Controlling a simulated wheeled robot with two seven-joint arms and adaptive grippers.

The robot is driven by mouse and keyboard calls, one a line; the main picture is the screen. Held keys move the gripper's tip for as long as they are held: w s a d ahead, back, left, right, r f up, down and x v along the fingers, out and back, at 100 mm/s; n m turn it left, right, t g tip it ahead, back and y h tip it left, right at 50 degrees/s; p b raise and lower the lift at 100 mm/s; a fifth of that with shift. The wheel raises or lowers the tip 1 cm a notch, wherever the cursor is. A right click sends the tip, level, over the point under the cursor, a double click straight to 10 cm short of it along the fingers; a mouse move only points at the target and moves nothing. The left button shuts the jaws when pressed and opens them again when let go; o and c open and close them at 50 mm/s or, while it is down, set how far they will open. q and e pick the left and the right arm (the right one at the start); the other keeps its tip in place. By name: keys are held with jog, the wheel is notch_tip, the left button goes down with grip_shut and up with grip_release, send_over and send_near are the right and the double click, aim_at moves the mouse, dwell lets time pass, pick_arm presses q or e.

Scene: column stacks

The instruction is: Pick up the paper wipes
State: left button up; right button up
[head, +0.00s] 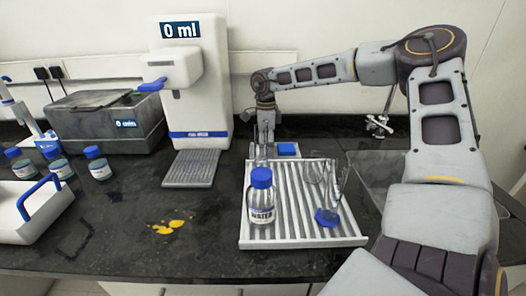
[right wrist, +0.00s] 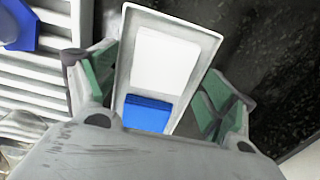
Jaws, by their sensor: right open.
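The paper wipes seem to be the white pad (right wrist: 165,60) in a narrow pale tray (right wrist: 198,32), beside a blue block (right wrist: 147,113). In the right wrist view the two green-padded fingers of my right gripper (right wrist: 155,90) are spread apart, one on each side of the tray, with nothing clamped between them. In the head view my right gripper (head: 264,150) points down behind the ribbed rack, just left of the blue block (head: 288,149); it hides most of the tray there. Contact with the tray cannot be told. My left gripper is not in view.
A white ribbed rack (head: 285,236) holds a blue-capped water bottle (head: 262,203) and clear glassware (head: 328,215). A dispenser (head: 190,75) stands behind left. A yellow spill (head: 168,227) lies on the dark counter. Several bottles, a grey box (head: 105,122) and a white carrier (head: 25,212) are left.

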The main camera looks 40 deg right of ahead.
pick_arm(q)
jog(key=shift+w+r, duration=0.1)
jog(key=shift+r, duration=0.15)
pick_arm(e)
jog(key=shift+f, duration=0.15)
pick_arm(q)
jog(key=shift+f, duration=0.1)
pick_arm(e)
jog(key=c, duration=0.8)
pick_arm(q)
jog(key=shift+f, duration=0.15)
pick_arm(e)
jog(key=shift+r, duration=0.4)
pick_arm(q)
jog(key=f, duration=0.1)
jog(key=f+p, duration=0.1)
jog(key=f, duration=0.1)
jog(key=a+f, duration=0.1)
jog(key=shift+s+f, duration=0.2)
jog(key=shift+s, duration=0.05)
pick_arm(e)
notch_tip(320, 180, up, 9)
jog(key=shift+r, duration=0.15)
